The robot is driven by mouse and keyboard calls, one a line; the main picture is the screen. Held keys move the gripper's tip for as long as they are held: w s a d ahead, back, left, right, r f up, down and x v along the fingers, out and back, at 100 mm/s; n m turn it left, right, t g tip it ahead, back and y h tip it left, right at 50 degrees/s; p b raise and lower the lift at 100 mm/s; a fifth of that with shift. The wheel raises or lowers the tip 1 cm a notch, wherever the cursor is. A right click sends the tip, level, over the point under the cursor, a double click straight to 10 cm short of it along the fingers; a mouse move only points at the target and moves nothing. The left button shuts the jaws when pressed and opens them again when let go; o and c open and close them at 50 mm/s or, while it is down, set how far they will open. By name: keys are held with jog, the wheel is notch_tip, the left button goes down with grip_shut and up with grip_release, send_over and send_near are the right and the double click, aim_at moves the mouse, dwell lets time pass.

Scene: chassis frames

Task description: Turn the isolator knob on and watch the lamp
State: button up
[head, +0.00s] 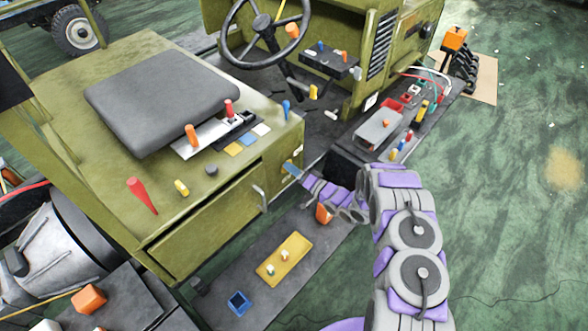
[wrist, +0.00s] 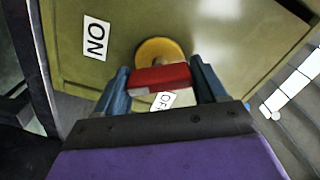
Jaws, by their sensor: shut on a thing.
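The isolator knob (wrist: 160,77) is a red bar on a round yellow base (wrist: 158,49), set in the olive panel. It lies nearly level across the wrist view. My gripper (wrist: 162,80) has its blue fingers on both ends of the bar and is shut on it. An ON label (wrist: 95,37) is at the upper left, and an OFF label (wrist: 163,100) is just below the bar, partly hidden by my gripper. In the head view my gripper (head: 291,169) reaches the right end of the olive seat box (head: 215,215). I cannot pick out the lamp.
A grey seat (head: 160,100) and several coloured levers are on top of the box. A steering wheel (head: 263,25) is behind. A dark step with a yellow plate (head: 284,258) lies below my arm. A parts tray (head: 378,130) is to the right. Green floor at right is mostly open.

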jog(key=m, duration=0.6)
jog(key=shift+w+d+f+p, duration=0.1)
jog(key=shift+d+f+p, duration=0.1)
jog(key=shift+p, duration=0.2)
dwell(0.3)
jog(key=o, duration=1)
jog(key=shift+w+f, duration=0.1)
jog(key=shift+f, duration=0.05)
jog(key=shift+c, duration=0.2)
jog(key=v, duration=1.7)
jog(key=shift+s+d, duration=0.2)
jog(key=shift+s, duration=0.05)
jog(key=shift+w, duration=0.1)
